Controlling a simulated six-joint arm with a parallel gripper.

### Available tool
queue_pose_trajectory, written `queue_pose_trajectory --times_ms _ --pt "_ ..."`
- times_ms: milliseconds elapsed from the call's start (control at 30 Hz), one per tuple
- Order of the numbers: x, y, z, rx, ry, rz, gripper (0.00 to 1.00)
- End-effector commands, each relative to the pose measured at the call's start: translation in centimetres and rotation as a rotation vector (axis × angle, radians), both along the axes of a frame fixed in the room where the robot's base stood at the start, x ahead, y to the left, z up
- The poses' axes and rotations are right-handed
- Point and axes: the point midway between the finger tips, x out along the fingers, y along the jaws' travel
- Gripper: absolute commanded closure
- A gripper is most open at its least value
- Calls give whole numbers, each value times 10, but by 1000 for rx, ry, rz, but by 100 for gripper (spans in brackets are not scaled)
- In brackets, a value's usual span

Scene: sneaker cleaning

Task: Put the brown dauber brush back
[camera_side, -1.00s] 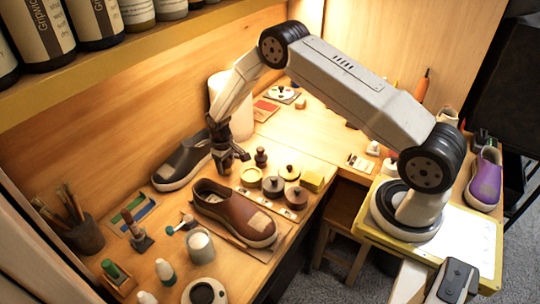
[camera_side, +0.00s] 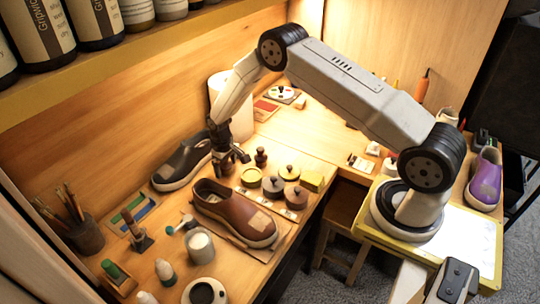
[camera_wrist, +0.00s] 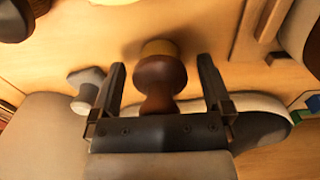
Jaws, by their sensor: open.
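The brown dauber brush (camera_wrist: 161,80) shows in the wrist view with a dark brown turned handle and a yellowish bristle end. It lies between the two spread fingers of my gripper (camera_wrist: 162,92), with a visible gap on each side. In the side view my gripper (camera_side: 231,160) is low over the bench, behind the brown shoe (camera_side: 236,212) and beside the black shoe (camera_side: 183,163). The brush cannot be made out clearly there among the dark fingers. In the wrist view the bristle end points toward the bench.
A small dark knobbed item (camera_side: 261,158) stands right of my gripper. A white roll (camera_side: 238,116) stands behind. A grey knobbed thing (camera_wrist: 85,88) lies beside a finger.

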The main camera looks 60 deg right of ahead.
Motion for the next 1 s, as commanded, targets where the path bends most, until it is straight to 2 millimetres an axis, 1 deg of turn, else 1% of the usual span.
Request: queue_pose_trajectory --times_ms 167,267,467,800,900,1000 --pt "1 0 9 0 -1 0 0" --pt "0 0 19 0 0 0 0" --pt "1 1 45 0 -2 0 0" --pt "1 1 96 0 -1 0 0" --pt "1 1 107 0 -1 0 0" --pt "0 2 115 0 1 0 0"
